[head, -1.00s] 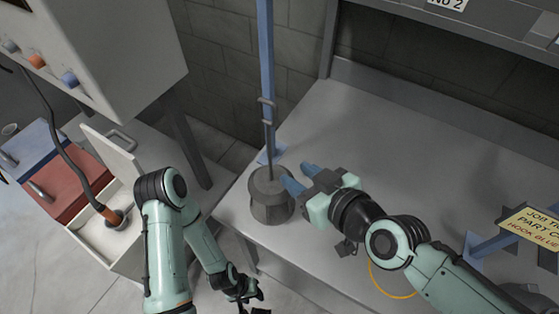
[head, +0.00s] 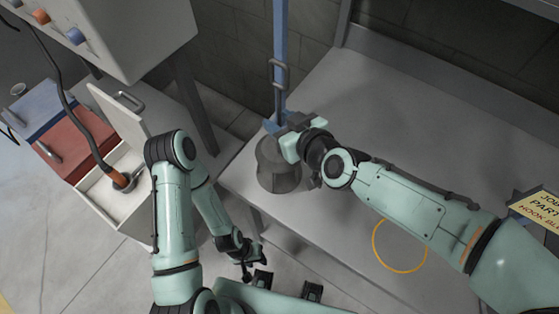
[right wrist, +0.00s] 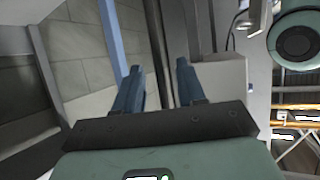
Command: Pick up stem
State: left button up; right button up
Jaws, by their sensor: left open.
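The stem (head: 285,82) is a thin grey rod with a loop at its top, rising from a dark grey round body (head: 278,172) on the bench. My right gripper (head: 284,122) is at the stem, just above the body, and hides its lower part. In the right wrist view its two blue fingers (right wrist: 158,83) stand apart. A dark upright strip shows between them; I cannot tell for certain that it is the stem. My left gripper (head: 246,262) hangs open and empty, low in front of the bench's left end.
A blue post (head: 281,30) stands close behind the stem. The grey bench (head: 400,130) is mostly clear, with a yellow ring (head: 374,242) and a yellow sign (head: 538,207) at right. An open white drawer or bin (head: 110,197) stands at left below a cabinet (head: 140,35).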

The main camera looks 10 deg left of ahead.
jog(key=shift+x, duration=1.3)
grip_shut()
dwell(0.4)
